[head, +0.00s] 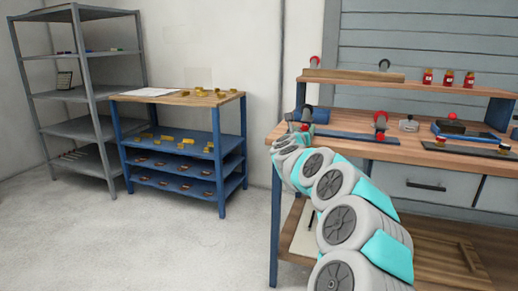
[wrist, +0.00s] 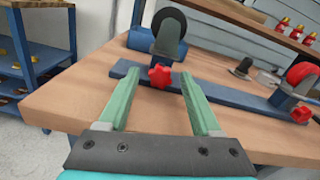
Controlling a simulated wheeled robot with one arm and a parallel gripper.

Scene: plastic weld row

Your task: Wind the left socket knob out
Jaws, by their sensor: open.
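The left socket (wrist: 168,44) is a grey upright holder with a dark wheel on it, standing on a blue rail (wrist: 228,95) at the bench's left end. Its red star-shaped knob (wrist: 160,76) faces my gripper. My gripper (wrist: 159,82) is open, its two green fingers on either side of the knob in the picture, with visible gaps. I cannot tell whether the tips reach past the knob. In the head view my arm covers much of this spot. The right socket holds a red wheel (wrist: 303,73) and has its own red knob (wrist: 300,114).
The wooden bench top (wrist: 80,103) is bare in front of the rail. Red jars (head: 428,77) stand on the upper shelf. A blue shelf unit (head: 184,149) and a grey rack (head: 78,95) stand to the left.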

